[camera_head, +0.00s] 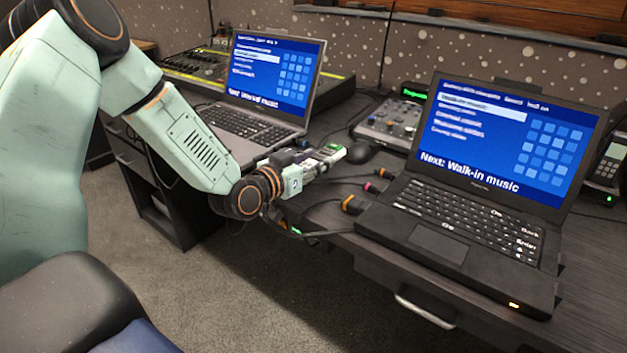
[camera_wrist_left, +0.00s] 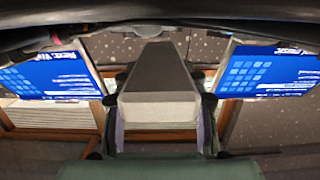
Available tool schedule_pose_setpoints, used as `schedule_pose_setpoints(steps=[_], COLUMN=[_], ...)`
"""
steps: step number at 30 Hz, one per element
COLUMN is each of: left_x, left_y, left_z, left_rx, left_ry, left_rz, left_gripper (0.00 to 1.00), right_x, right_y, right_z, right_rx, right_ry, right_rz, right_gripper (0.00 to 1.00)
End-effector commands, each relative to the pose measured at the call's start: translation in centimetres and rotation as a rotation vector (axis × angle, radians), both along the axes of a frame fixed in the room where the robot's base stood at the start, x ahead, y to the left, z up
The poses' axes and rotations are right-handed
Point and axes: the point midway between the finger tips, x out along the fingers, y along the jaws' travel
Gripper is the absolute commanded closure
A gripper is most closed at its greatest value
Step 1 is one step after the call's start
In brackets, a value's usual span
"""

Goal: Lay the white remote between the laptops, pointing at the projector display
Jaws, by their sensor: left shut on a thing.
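My left gripper (camera_head: 322,162) reaches in over the desk gap between the two laptops. In the left wrist view the gripper (camera_wrist_left: 158,112) is shut on a long pale block, which looks like the white remote (camera_wrist_left: 158,95). Its far part is in shadow. In the head view the remote is small and mostly hidden by the fingers. The left laptop (camera_head: 240,122) and the right laptop (camera_head: 440,215) stand open with blue screens. A small green-lit display (camera_head: 414,94) stands behind the gap; I cannot tell if it is the projector display. My right gripper is not in view.
A black mouse (camera_head: 360,152) lies just beyond the gripper. A small control box (camera_head: 388,122) stands behind it. Cables with coloured plugs (camera_head: 353,204) run beside the right laptop. A mixing desk (camera_head: 195,66) is at the back left, a handset (camera_head: 606,160) at the right.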

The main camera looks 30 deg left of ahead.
Motion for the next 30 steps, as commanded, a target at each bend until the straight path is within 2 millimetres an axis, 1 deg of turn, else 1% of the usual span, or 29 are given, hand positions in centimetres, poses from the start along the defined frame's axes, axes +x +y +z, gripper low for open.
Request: schedule_pose_setpoints(steps=[6,8,16,20,21,28,30], left_x=[0.0,0.0,0.0,0.0,0.0,0.0,0.0], left_y=[0.0,0.0,0.0,0.0,0.0,0.0,0.0], left_z=[-2.9,-3.5,-3.5,-3.9,-3.8,-3.8,-3.8], left_rx=[0.003,0.002,0.001,0.001,0.001,0.001,0.001], left_ry=[0.002,0.001,0.0,0.0,0.001,0.001,0.001], left_rz=[-0.001,-0.001,0.0,-0.001,-0.001,-0.001,-0.001], left_gripper=[0.93,0.93,0.93,0.93,0.55,0.35,0.35], right_x=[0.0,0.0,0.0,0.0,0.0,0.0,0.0], right_y=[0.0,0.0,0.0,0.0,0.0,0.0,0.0], right_z=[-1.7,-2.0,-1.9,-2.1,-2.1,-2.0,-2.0], right_rx=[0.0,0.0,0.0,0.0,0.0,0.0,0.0], right_ry=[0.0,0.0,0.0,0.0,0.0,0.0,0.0], right_rz=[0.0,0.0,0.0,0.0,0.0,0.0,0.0], right_gripper=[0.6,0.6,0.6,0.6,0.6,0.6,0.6])
